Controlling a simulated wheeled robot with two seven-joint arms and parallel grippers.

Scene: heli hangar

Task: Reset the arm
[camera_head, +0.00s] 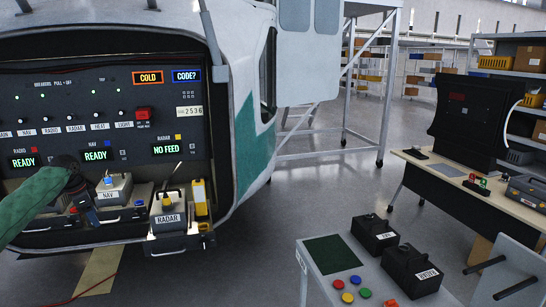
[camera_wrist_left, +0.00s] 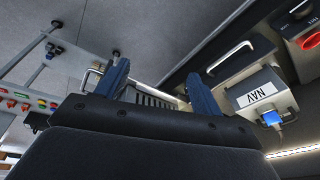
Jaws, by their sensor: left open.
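My left arm (camera_head: 30,212) comes in from the left in a green sleeve. My left gripper (camera_head: 80,205) is in front of the avionics bay, just left of the NAV unit (camera_head: 114,190). In the left wrist view the left gripper (camera_wrist_left: 160,85) has its two blue-grey fingers apart, with nothing held between them. The NAV unit also shows in the left wrist view (camera_wrist_left: 260,95), right of the fingers and apart from them. My right arm and gripper are not in view.
The panel (camera_head: 85,120) shows READY, READY and NO FEED. The RADAR unit (camera_head: 168,215) sits on a tray right of NAV. A grey cart (camera_head: 318,285) with coloured buttons and two black boxes stands front right; a table (camera_head: 480,190) is behind. Floor between is clear.

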